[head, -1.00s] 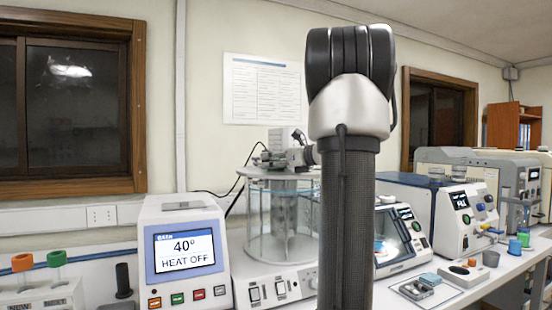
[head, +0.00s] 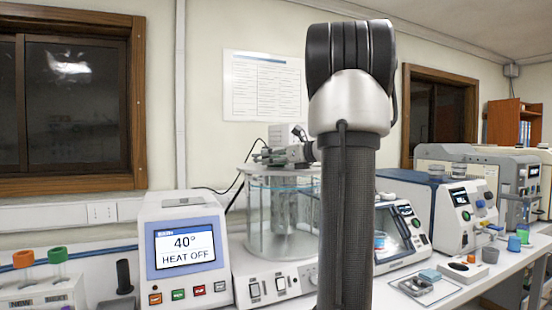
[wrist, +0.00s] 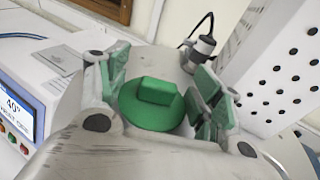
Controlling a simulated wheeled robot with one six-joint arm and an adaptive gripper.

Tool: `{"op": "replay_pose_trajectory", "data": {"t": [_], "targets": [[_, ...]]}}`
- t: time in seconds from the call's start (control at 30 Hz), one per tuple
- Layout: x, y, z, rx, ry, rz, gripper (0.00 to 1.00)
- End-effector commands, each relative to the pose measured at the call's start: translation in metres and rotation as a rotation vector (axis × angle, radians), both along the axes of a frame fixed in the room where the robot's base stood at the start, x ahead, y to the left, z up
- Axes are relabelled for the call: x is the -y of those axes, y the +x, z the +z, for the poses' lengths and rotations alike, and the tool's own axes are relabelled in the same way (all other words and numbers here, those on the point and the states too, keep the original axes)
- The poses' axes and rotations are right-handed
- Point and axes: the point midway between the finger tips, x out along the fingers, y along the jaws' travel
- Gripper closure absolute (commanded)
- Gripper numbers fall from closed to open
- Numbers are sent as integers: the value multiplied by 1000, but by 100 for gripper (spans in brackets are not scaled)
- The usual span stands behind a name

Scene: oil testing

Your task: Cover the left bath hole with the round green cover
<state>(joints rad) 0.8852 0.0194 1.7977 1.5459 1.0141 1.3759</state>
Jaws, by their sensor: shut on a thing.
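The round green cover (wrist: 150,118), a disc with a raised block handle, lies between the fingers of my gripper (wrist: 155,85) in the wrist view. My gripper is shut on it; the exact contact with the pads is unclear. The glass bath (head: 283,220) stands on a white base in the head view. Part of my gripper appears at the bath's top, partly hidden by my arm. The left bath hole cannot be made out, and I cannot tell whether the cover touches the bath top.
The bath control unit (head: 184,252) stands left of the glass bath. A white perforated panel (wrist: 278,70) rises close on the right in the wrist view, and a dark-and-silver cylinder (wrist: 203,42) stands behind the cover. More instruments fill the bench at right.

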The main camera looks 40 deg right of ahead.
Motion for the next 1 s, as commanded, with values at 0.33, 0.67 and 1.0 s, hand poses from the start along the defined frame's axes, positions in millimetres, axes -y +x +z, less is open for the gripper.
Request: {"op": "replay_pose_trajectory", "data": {"t": [0.33, 0.67, 1.0], "targets": [[0, 0, -2, 0, 0, 0, 56], [0, 0, 5, 0, 0, 0, 56], [0, 0, 14, 1, 0, 0, 56]]}}
